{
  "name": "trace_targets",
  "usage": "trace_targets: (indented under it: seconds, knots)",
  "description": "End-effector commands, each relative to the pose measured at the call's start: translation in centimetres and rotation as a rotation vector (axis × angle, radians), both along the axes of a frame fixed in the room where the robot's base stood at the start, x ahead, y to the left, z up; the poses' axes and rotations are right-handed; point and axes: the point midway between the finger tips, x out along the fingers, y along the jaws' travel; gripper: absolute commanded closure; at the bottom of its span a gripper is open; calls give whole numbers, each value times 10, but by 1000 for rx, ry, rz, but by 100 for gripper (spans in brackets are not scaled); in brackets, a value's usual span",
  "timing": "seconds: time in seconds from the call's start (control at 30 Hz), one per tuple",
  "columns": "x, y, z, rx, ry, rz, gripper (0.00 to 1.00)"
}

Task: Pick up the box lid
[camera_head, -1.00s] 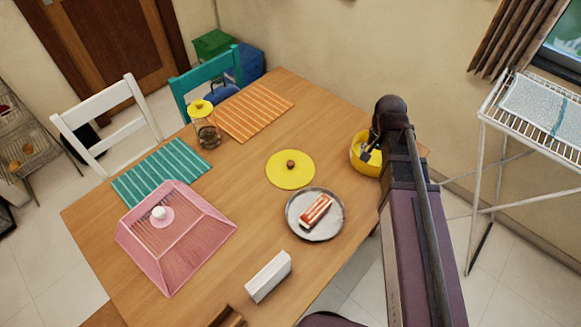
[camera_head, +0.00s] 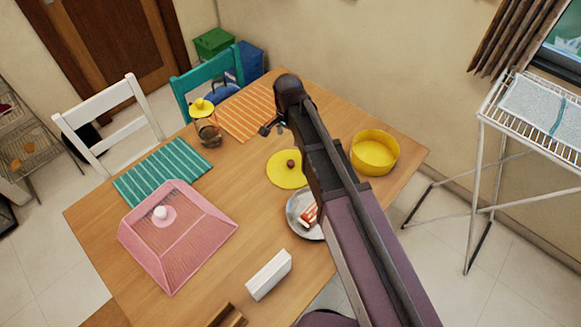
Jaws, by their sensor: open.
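The likely box lid is a flat yellow disc (camera_head: 280,174) with a small brown knob, lying on the wooden table (camera_head: 200,240). My arm hides part of its right side. The open yellow round box (camera_head: 374,152) stands to the right, near the table's right edge, and looks empty. My gripper (camera_head: 267,129) hangs from the arm's end, up-left of the lid's knob in the picture. It is open with nothing visible in it, apart from the lid; its height above the table is hard to tell.
A metal plate (camera_head: 296,222) with a food piece is partly behind my arm. A pink mesh cover (camera_head: 180,240), a white block (camera_head: 268,275) and a glass jar with a yellow top (camera_head: 207,128) stand on the table. Green (camera_head: 160,172) and orange (camera_head: 247,110) striped mats lie flat.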

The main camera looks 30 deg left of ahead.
Motion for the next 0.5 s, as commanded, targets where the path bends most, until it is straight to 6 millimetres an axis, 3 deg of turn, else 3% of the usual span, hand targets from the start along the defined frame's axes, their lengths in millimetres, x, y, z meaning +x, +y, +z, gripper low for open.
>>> trace_targets:
  seconds: [0.5]
  knots:
    - [1, -1, -7, 0, 0, 0, 18]
